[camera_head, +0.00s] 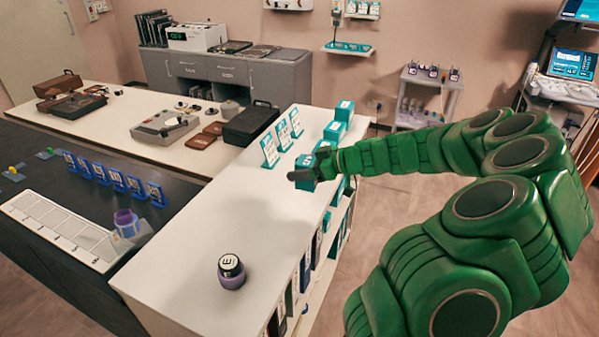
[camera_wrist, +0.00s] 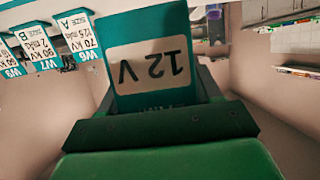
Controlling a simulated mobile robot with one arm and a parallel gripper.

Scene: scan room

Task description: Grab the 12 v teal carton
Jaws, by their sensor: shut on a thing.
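The teal carton with a white "12 V" label (camera_wrist: 152,68) fills the middle of the wrist view, its lettering upside down. My gripper (camera_wrist: 160,122) is shut on it. In the head view my gripper (camera_head: 306,173) is at the right side of the white counter, and part of the teal carton (camera_head: 304,184) shows just below the dark fingertip. My gripper hides much of the carton there. I cannot tell whether the carton touches the counter top.
Other teal cartons (camera_head: 334,130) stand just behind my gripper on the white counter (camera_head: 190,240). Upright teal-based cards (camera_head: 270,151) stand to its left. A purple jar (camera_head: 231,272) sits near the front. The counter's middle is clear.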

